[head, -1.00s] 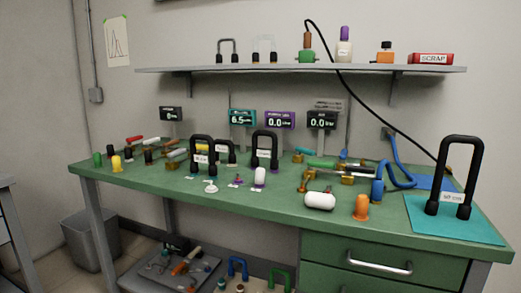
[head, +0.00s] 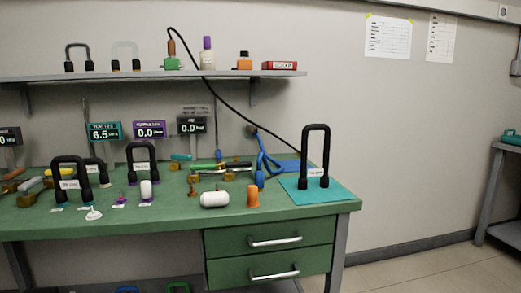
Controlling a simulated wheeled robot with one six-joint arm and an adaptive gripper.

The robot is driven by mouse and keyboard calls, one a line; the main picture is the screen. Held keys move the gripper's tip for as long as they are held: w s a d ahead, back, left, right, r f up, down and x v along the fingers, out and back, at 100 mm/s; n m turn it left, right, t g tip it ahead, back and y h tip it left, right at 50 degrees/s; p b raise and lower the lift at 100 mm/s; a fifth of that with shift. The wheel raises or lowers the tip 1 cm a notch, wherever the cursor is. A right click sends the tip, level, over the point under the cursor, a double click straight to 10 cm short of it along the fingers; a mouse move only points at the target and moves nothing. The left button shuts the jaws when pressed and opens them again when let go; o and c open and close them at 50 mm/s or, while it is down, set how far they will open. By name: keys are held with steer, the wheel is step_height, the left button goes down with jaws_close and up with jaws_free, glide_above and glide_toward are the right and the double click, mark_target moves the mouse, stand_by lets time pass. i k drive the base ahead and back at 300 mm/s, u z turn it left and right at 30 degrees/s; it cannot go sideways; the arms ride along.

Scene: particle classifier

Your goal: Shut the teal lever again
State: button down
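A small teal handle (head: 181,157), which looks like the teal lever, shows at the back of the green workbench (head: 180,220), behind the valve with the green handle (head: 204,167). It is too small to tell whether it is open or shut. A teal-framed display (head: 105,131) stands behind the bench row to its left and seems to read 6.5. My gripper is not in view.
Several black U-shaped tubes stand on the bench; the tallest (head: 315,155) is on a teal mat (head: 337,193) at the right. A white cylinder (head: 214,200) and an orange piece (head: 253,196) lie near the front edge. Floor (head: 420,270) right of the bench is clear.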

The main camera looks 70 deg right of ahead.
mark_target(174, 157)
steer(key=z, duration=1.45)
steer(key=i, duration=0.1)
steer(key=z, duration=0.05)
